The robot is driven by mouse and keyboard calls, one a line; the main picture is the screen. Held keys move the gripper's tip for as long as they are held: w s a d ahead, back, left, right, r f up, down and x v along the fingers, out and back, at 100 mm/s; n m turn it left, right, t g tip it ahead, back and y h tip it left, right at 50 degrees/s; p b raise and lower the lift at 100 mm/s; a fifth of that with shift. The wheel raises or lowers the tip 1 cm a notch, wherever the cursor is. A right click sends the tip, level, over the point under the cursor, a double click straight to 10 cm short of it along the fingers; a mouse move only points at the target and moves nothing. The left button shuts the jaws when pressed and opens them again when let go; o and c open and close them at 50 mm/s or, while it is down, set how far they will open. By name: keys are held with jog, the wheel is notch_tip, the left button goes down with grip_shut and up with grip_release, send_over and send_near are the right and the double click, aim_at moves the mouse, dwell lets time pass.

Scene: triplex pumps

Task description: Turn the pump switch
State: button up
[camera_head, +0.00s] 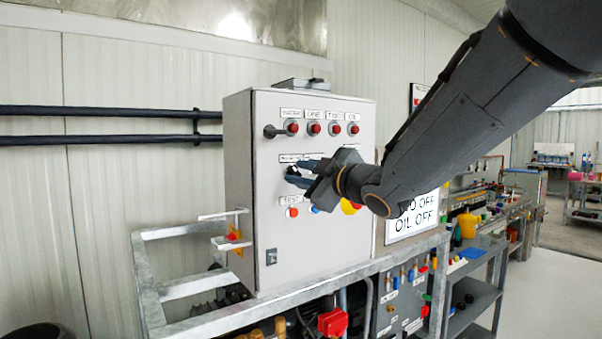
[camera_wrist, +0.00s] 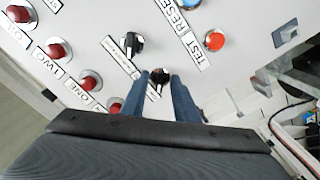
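The grey-white control cabinet (camera_head: 245,200) stands on a metal frame. My gripper (camera_head: 294,171) is at its front face, below a row of red lamps. In the wrist view, my two blue fingers (camera_wrist: 160,80) are apart, with a small black knob switch (camera_wrist: 157,79) between their tips. I see a gap between the fingers and no clear grip on the knob. A second black knob switch (camera_wrist: 133,42) sits beside it, outside the fingers, next to a printed label. My gripper hides part of the panel in the head view.
Several red lamps (camera_head: 315,128) run along the cabinet's top, with a black handle (camera_head: 271,131) at their left. Below are small coloured buttons, including a red one (camera_wrist: 214,41) by the TEST label. A white sign (camera_head: 413,217) stands right of the cabinet.

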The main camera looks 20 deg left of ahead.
jog(key=shift+c, duration=0.4)
grip_shut()
jog(key=shift+m, duration=0.4)
jog(key=m+p, duration=0.2)
jog(key=m, duration=0.1)
jog(key=shift+m, duration=0.3)
jog(key=shift+m+p, duration=1.35)
jog(key=shift+m, duration=0.85)
jog(key=shift+o, duration=0.4)
grip_release()
